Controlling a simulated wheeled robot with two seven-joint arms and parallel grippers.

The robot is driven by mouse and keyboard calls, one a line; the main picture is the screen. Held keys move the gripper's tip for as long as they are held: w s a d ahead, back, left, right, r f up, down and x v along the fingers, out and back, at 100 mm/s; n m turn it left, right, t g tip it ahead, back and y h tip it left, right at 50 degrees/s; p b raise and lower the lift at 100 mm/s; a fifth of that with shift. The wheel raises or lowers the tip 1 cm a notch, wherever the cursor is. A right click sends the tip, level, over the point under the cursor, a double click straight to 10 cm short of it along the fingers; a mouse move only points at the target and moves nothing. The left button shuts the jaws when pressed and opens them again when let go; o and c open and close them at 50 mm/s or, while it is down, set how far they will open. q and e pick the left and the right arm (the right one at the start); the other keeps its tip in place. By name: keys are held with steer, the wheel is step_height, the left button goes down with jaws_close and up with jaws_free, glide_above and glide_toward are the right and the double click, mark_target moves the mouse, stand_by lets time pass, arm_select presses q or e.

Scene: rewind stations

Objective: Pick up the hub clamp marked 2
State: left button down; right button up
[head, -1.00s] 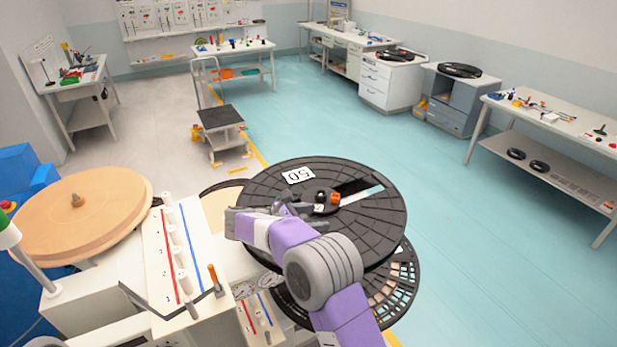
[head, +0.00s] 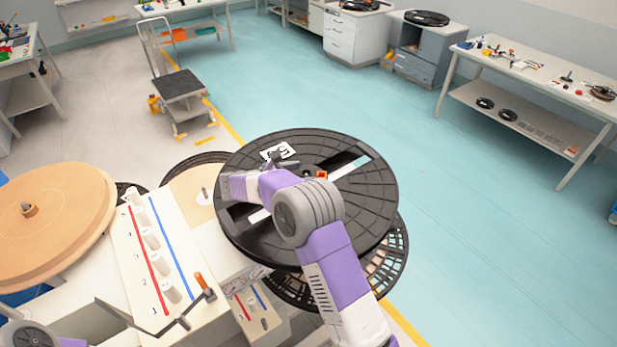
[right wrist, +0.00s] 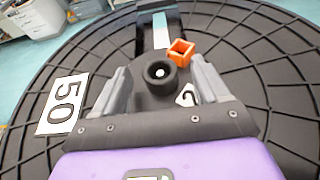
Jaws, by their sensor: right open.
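The hub clamp marked 2 (right wrist: 160,72) is a dark piece with a round black knob, an orange square part and a white label reading 2. It sits at the middle of a large black reel (right wrist: 270,50). My right gripper (right wrist: 161,80) is open, with one grey finger on each side of the clamp's knob. I cannot tell whether the fingers touch it. My left gripper is not in view.
A white label reading 50 (right wrist: 62,104) lies on the reel. A tan round disc (head: 60,215) and a white panel with pegs and a crank lever (head: 150,250) stand left of the reel. A cart (head: 180,85) stands beyond. The blue-green floor at right is open.

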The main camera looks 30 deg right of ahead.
steer(key=shift+d+f, duration=0.1)
steer(key=c, duration=1.4)
